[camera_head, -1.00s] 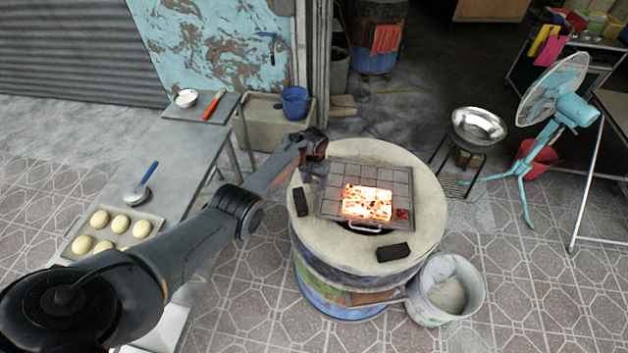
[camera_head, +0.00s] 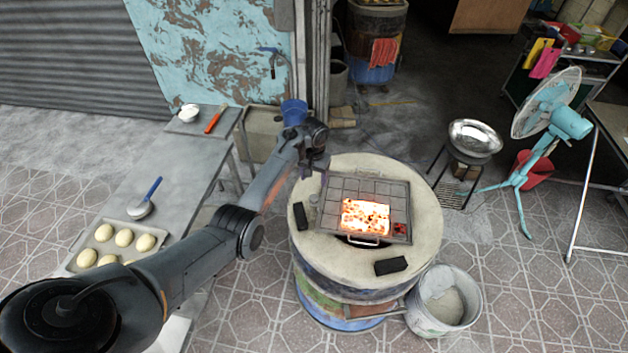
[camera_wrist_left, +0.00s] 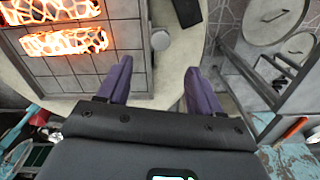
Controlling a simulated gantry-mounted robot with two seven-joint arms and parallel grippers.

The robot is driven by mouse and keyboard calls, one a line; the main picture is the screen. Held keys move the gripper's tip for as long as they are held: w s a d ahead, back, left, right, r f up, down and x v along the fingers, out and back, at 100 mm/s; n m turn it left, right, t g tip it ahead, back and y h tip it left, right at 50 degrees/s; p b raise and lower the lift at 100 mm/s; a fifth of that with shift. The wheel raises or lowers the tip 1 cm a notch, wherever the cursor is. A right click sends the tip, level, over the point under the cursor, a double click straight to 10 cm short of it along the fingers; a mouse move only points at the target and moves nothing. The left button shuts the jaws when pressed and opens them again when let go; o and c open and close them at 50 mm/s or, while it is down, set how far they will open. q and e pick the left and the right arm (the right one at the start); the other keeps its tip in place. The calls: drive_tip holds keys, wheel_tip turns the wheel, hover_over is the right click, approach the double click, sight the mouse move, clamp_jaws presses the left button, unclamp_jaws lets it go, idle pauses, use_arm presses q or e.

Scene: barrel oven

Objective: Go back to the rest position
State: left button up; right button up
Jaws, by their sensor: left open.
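My left arm comes in from the lower left of the head view, and its gripper (camera_head: 312,170) is above the left rear rim of the barrel oven (camera_head: 318,262). In the left wrist view the two purple fingers of the left gripper (camera_wrist_left: 157,83) are spread apart with nothing between them. Beside the fingers lies the grill tray (camera_head: 340,186) with a glowing orange patch (camera_head: 365,216). A small grey knob-like piece (camera_wrist_left: 160,40) lies on the rim between the fingers and the tray edge. My right gripper does not show in either view.
Two black blocks lie on the oven rim, one at the left (camera_head: 300,216) and one in front (camera_head: 390,266). A metal table (camera_head: 165,165) at the left carries a tray of dough balls (camera_head: 105,238). A bucket (camera_head: 445,300) stands right of the oven, and a fan (camera_head: 555,120) farther right.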

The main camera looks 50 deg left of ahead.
use_arm(q)
drive_tip(key=shift+s, duration=0.1)
idle(0.4)
drive_tip(key=s+d+f+m+y, duration=0.2)
drive_tip(key=s+d+f, duration=0.1)
drive_tip(key=s+f, duration=0.25)
drive_tip(key=s+d+r+m+t, duration=0.2)
drive_tip(key=s+d+m+t, duration=0.15)
drive_tip(key=s+d, duration=1.55)
drive_tip(key=s+d+r+m+h, duration=0.2)
drive_tip(key=s+d+r, duration=0.4)
drive_tip(key=s+d, duration=0.15)
wheel_tip(320, 180, up, 17)
drive_tip(key=a+p, duration=0.1)
drive_tip(key=p, duration=1.6)
drive_tip(key=shift+a+f, duration=0.15)
drive_tip(key=shift+w, duration=0.1)
